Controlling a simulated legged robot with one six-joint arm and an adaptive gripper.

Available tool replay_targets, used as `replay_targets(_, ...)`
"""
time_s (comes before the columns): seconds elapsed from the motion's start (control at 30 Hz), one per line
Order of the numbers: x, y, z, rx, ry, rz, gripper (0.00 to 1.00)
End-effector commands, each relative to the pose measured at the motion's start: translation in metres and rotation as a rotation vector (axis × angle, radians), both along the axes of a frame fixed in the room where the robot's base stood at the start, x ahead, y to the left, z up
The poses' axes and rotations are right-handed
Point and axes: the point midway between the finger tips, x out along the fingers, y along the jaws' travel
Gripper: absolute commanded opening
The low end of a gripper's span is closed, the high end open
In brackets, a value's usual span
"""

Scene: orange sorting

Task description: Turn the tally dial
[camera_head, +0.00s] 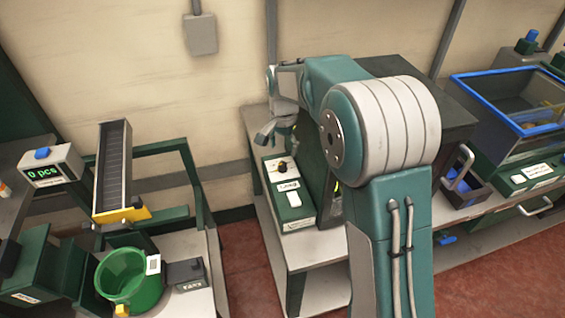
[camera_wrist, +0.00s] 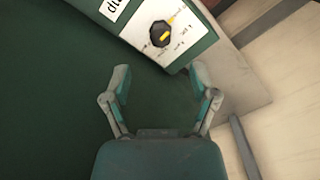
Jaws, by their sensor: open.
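The tally dial (camera_wrist: 162,33) is a dark round knob with a yellow pointer stripe, set on a white plate with small printed marks. In the wrist view its pointer slants toward the upper right. In the head view the dial (camera_head: 283,167) shows small on the white top of a green box. My gripper (camera_wrist: 162,78) is open, with nothing between its two fingers. In the wrist picture the dial lies just beyond and between the fingertips, apart from them. In the head view my gripper (camera_head: 266,134) hangs above the box's far end.
The green box (camera_head: 279,195) also carries a white switch (camera_head: 293,199) and stands on a light bench (camera_head: 266,222). My arm hides part of the bench to the right. At left are a green bucket (camera_head: 117,290), a chute (camera_head: 113,170) and a display (camera_head: 46,172) reading 0 pcs.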

Motion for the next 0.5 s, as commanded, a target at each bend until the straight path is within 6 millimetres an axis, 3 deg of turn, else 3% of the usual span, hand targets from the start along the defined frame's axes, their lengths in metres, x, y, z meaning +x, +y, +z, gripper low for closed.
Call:
replay_targets(0.3,-0.001,0.002,-0.055,-0.002,0.002,0.001,0.75)
replay_targets(0.5,-0.001,0.001,-0.067,-0.001,0.001,0.001,0.75)
